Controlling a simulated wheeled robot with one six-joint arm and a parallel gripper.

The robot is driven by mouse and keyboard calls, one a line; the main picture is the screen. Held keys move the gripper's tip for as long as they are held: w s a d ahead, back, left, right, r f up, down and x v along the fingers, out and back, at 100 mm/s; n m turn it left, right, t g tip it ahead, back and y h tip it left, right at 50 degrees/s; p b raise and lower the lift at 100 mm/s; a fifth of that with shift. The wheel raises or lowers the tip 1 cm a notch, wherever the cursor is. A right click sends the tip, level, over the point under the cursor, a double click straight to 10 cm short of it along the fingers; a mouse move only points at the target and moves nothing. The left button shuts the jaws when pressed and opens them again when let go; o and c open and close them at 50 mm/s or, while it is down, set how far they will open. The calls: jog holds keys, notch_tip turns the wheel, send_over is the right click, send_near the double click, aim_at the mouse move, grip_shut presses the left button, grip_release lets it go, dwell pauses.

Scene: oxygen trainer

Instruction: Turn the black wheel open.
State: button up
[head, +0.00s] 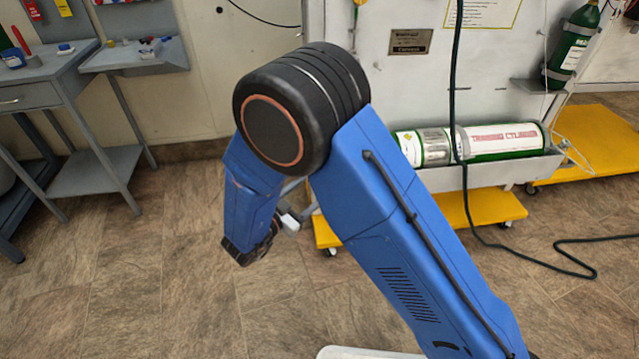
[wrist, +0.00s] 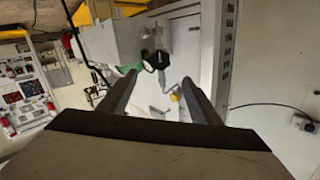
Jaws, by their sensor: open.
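A small black wheel (wrist: 158,60) shows in the wrist view, ahead of my gripper and just above the line between its fingertips. A green part (wrist: 130,68) is at its left, and a thin grey metal piece (wrist: 163,84) shows below it. My gripper (wrist: 159,79) is open, its two fingers apart with nothing held between them. The wheel appears beyond the fingertips; the exact gap cannot be told. In the head view I cannot make out the wheel, and my blue arm covers part of the trainer panel (head: 400,85).
A green and white labelled cylinder (head: 500,140) lies on a shelf of the trainer, above a yellow wheeled base (head: 485,208). A dark hose (head: 465,185) runs down onto the floor. Another green bottle (head: 572,45) stands at the right. A grey workbench (head: 65,75) is at the left. The floor between is open.

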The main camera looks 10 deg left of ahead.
jog(key=shift+v, duration=1.25)
jog(key=w+d+r+n+g+y, duration=0.1)
jog(key=w+d+r+y, duration=0.4)
jog(key=r, duration=0.3)
jog(key=w+d+r+n+g+y, duration=0.1)
jog(key=w+d+r+n+y, duration=0.1)
jog(key=w+r+y, duration=0.45)
jog(key=s+d+r+n+g+y, duration=0.1)
jog(key=s+d+r+n, duration=0.1)
jog(key=d+r, duration=0.45)
jog(key=s+d+n+g+h, duration=0.2)
jog(key=s+d+g, duration=0.1)
jog(key=s+d, duration=1.1)
jog(key=s+d+n+g+h, duration=0.1)
jog(key=s+d+g, duration=0.3)
jog(key=s+d, duration=1)
jog(key=s+n, duration=0.1)
jog(key=s, duration=0.4)
jog(key=shift+s+d+h, duration=0.3)
jog(key=shift+d+h, duration=0.05)
